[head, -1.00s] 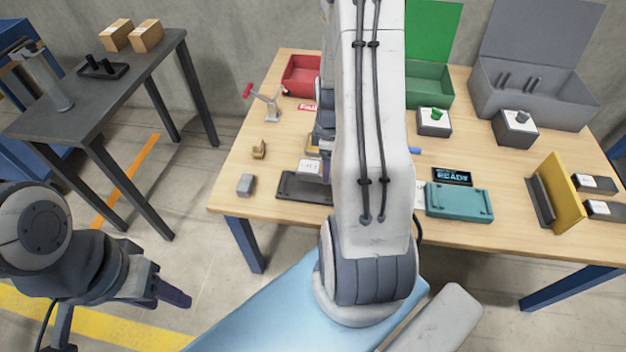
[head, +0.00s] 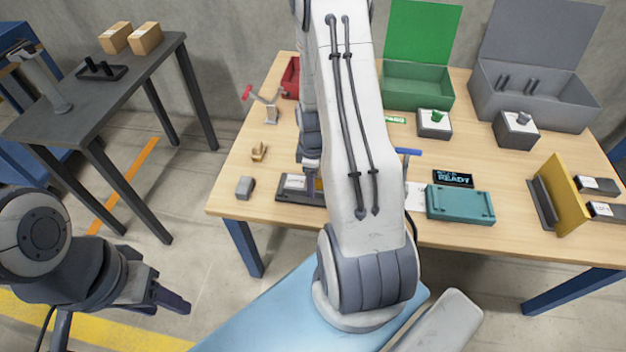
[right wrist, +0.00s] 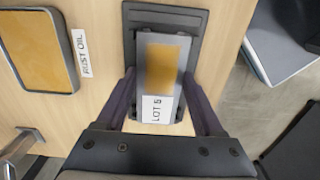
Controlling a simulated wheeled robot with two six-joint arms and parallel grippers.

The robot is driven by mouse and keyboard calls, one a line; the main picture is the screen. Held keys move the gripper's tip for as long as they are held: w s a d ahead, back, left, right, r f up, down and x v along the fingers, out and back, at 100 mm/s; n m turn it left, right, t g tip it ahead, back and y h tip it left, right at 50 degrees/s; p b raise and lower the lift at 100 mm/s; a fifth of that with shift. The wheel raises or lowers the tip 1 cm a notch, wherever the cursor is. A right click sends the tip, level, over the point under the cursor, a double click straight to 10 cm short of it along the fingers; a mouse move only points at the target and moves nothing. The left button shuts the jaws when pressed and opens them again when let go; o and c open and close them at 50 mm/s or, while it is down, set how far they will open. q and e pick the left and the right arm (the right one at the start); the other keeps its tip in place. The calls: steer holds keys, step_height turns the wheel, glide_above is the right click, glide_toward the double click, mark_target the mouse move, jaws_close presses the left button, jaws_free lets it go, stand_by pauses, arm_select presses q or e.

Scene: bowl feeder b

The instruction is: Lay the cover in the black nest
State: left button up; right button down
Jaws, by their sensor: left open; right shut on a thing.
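The cover (right wrist: 161,70) is a grey plate with a brass-coloured panel and a white LOT 5 label. My right gripper (right wrist: 160,88) is shut on its sides. The cover is over the black nest (right wrist: 190,18), whose dark rim shows around it in the right wrist view. I cannot tell if it touches the nest floor. In the head view the nest (head: 290,197) lies at the table's front left, partly hidden by my right arm, with the cover's label (head: 296,181) above it. My left gripper (head: 172,299) is open and empty, off the table at the lower left.
A rust oil pad (right wrist: 40,48) lies left of the nest in the right wrist view. A grey block (head: 245,187) and a small tan piece (head: 258,152) are left of the nest. A teal plate (head: 460,204) lies right of my arm. Bins line the back.

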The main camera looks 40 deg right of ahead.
jaws_free()
step_height(320, 180, up, 12)
steer(key=shift+r+p, duration=0.1)
steer(key=shift+p, duration=1.15)
steer(key=a+r, duration=0.4)
steer(key=a, duration=0.5)
steer(key=a+r, duration=0.3)
steer(key=a, duration=0.6)
steer(key=shift+m+y, duration=0.4)
steer(key=shift+y, duration=0.1)
steer(key=s+a+r, duration=0.1)
steer(key=s+a, duration=0.3)
steer(key=s, duration=0.1)
steer(key=s+a+r, duration=0.2)
steer(key=s+a, duration=0.2)
steer(key=s, duration=0.2)
steer(key=s+a+r, duration=0.2)
steer(key=s+a, duration=0.3)
steer(key=shift+s+r, duration=0.15)
steer(key=shift+r, duration=0.1)
